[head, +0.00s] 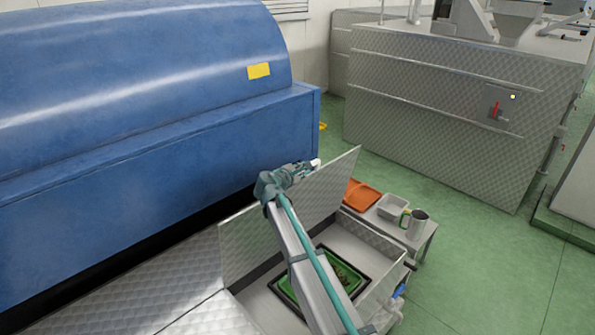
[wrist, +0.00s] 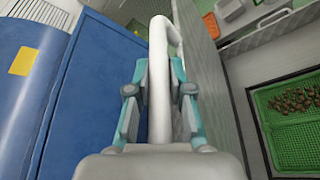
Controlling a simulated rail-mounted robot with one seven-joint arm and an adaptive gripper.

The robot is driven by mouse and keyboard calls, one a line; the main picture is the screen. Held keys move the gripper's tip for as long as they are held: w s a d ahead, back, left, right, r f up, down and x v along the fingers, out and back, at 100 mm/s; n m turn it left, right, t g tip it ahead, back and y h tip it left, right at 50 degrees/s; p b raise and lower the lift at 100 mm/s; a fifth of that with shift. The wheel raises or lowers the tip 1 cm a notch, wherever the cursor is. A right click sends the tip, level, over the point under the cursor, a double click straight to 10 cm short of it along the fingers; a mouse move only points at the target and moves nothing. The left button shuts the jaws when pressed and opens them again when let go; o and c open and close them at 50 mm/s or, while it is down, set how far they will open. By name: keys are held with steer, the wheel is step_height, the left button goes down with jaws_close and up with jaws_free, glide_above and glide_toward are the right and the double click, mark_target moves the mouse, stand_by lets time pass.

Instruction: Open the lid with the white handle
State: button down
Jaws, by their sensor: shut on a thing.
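The lid (head: 335,187) is a patterned metal panel standing roughly upright over an open metal bin (head: 262,300). It also shows in the wrist view (wrist: 202,60). The white handle (wrist: 160,45) runs between my fingers there, on the side of the lid facing the blue machine. A bit of the handle shows in the head view (head: 316,162) near the lid's top edge. My gripper (head: 298,169) is shut on the handle, with its teal fingers (wrist: 160,85) on both sides of it. My arm hides part of the lid and bin.
A green tray (head: 349,270) with small dark pieces lies inside the bin. A side table (head: 428,236) at right holds an orange tray (head: 361,194), a white tub (head: 392,207) and a metal jug (head: 417,223). The big blue machine (head: 140,150) stands close behind the lid.

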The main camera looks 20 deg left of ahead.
steer(key=s+d+f+b, duration=0.1)
steer(key=s+d, duration=0.1)
steer(key=d, duration=0.3)
steer(key=shift+s+d+f, duration=0.15)
steer(key=shift+s+f, duration=0.05)
steer(key=shift+f, duration=0.05)
steer(key=c, duration=1.1)
jaws_free()
steer(key=shift+o, duration=0.2)
steer(key=shift+s, duration=0.1)
steer(key=v, duration=1.2)
steer(key=shift+f, duration=0.1)
